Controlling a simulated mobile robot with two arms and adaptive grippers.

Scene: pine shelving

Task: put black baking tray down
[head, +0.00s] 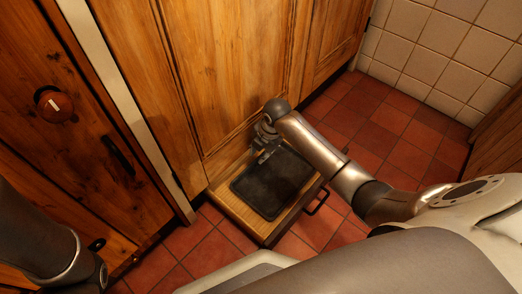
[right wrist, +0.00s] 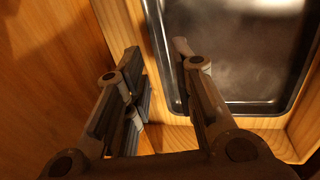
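The black baking tray (head: 272,182) lies flat inside an open, low wooden drawer (head: 236,215). In the right wrist view the tray (right wrist: 235,55) fills the upper right, with its rim along the drawer's wooden side. My right gripper (head: 264,155) is at the tray's far left edge. In the right wrist view its fingers (right wrist: 158,62) stand apart, one on each side of the line of the tray's rim, with a gap between them. I cannot tell whether either finger touches the rim. My left arm shows at the lower left, but its gripper is out of frame.
The drawer juts out below a wooden cabinet front (head: 220,80) and has a dark handle (head: 317,203). Another wooden cabinet with a dark handle (head: 118,155) and a round knob (head: 54,104) is at left. Red floor tiles (head: 385,135) are clear on the right.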

